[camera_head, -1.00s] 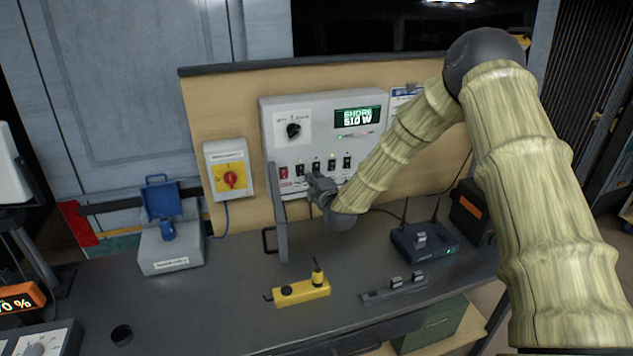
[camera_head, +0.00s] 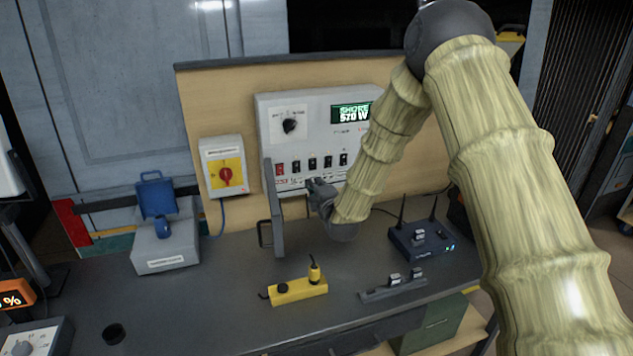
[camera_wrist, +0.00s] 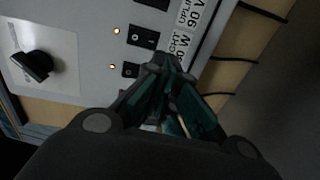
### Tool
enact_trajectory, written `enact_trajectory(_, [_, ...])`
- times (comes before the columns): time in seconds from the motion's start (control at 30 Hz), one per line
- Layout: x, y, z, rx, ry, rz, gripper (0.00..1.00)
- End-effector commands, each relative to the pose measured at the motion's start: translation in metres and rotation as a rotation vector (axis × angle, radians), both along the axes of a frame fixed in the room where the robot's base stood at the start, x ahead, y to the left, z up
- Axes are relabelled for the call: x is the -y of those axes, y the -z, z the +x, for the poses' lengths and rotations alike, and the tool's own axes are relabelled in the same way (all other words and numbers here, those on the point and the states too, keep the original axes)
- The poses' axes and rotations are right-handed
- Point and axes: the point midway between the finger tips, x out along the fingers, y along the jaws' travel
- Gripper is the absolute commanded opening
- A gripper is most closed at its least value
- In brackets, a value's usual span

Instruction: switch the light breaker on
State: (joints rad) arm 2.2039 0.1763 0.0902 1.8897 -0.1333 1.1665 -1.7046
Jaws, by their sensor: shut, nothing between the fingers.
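The grey breaker panel (camera_head: 330,130) has a row of rocker breakers, a red one at left and several black ones. In the wrist view the light breaker (camera_wrist: 143,36) sits beside a label ending in "GHT", with a lit amber lamp beside it; its rocker's tilt is too small to judge. It seems to be the third in the row (camera_head: 312,163). My gripper (camera_wrist: 165,64) is shut and empty, its tips close to the panel face, just below the light breaker. Contact cannot be told. The fingers partly cover the label and the neighbouring breaker (camera_wrist: 130,70).
A black dial (camera_head: 290,126) and a green display (camera_head: 352,113) reading about "SHORE 570 W" are above. A grey upright handle (camera_head: 273,205) stands left of my gripper. A red-yellow isolator (camera_head: 225,175) is further left. A yellow device (camera_head: 298,291) and router (camera_head: 422,240) sit on the bench.

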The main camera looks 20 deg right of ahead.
Motion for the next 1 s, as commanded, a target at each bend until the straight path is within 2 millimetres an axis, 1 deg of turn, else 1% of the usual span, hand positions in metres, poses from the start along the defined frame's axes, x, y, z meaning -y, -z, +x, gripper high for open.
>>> enact_trajectory(0.03, [-0.001,0.004,-0.011,0.001,-0.002,-0.001,0.0])
enact_trajectory(0.1, [0.003,0.006,-0.024,0.001,0.002,-0.001,0.0])
enact_trajectory(0.3, [0.009,0.01,-0.061,0.0,0.007,0.0,0.0])
enact_trajectory(0.5, [0.01,0.011,-0.084,0.002,0.007,0.001,0.0])
enact_trajectory(0.7, [0.009,0.011,-0.092,0.001,0.005,0.001,0.0])
enact_trajectory(1.0, [0.008,0.011,-0.092,0.002,0.005,0.001,0.0])
